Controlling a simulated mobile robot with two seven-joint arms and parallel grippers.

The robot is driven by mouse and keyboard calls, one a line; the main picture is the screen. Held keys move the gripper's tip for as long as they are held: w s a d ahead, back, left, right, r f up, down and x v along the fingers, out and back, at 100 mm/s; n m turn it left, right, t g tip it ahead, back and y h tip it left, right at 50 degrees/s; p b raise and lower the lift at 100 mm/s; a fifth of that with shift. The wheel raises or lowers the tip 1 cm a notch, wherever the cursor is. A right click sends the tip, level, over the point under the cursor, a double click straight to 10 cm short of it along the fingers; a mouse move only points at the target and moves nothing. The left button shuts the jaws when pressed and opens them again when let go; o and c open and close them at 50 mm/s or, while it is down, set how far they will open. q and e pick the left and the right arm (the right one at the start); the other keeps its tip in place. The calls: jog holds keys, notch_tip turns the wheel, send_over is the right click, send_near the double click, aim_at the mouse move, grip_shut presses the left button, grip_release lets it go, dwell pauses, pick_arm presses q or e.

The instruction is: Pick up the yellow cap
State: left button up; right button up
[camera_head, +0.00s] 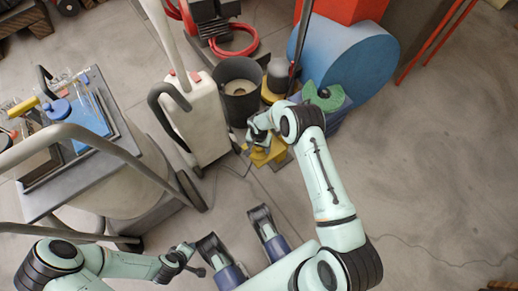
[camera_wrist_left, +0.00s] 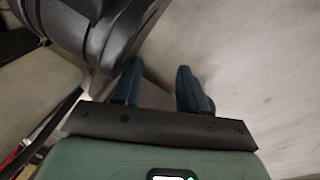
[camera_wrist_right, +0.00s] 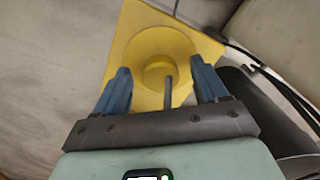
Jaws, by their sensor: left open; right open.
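A yellow piece (camera_head: 263,156) lies low near the floor beside the grey bin, partly hidden under my right gripper (camera_head: 256,141). In the right wrist view it is a square yellow plate (camera_wrist_right: 205,47) with a round dish and a raised round hub (camera_wrist_right: 158,72). I take this to be the cap. My right gripper (camera_wrist_right: 160,68) is open over it, with the hub between and beyond the fingers; I see no grip on it.
A dark grey bin (camera_head: 238,103) and a white upright unit (camera_head: 190,125) stand left of the right gripper. A blue drum (camera_head: 350,60) stands behind my right arm. A cart (camera_head: 45,195) with tools is at left. The floor at right is clear.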

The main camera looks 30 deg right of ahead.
jog(key=c, duration=1.1)
jog(key=shift+c, duration=0.2)
